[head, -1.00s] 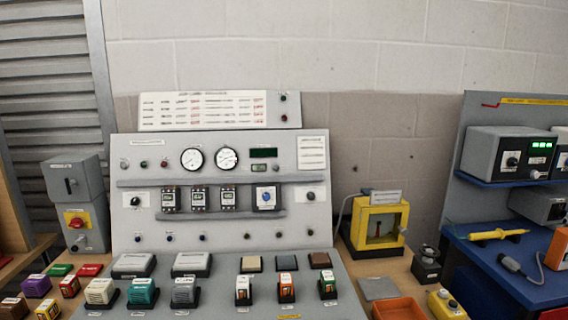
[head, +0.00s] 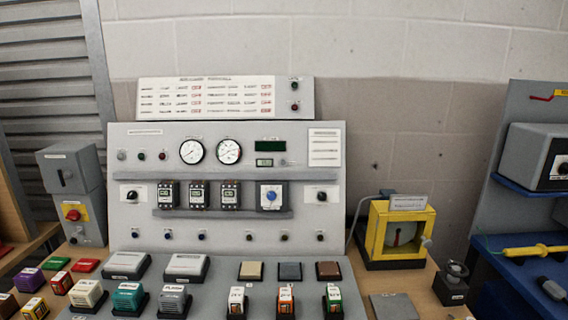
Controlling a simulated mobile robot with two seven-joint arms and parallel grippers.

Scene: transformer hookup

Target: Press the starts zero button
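The grey control panel (head: 150,222) stands upright at the centre of the head view. A small lit display (head: 264,162) sits below a larger dark display (head: 270,146) on its upper right part. A small round grey button-like part (head: 282,162) is just right of the small display. Its label is too small to read, so I cannot tell for sure that it is the starts zero button. Neither of my grippers is in view.
Two dials (head: 192,151), several breakers (head: 199,195) and a blue knob (head: 271,196) are on the panel. Several relay blocks (head: 129,297) stand on the desk in front. A yellow-framed device (head: 399,232) is at right, beside a blue shelf unit (head: 500,250).

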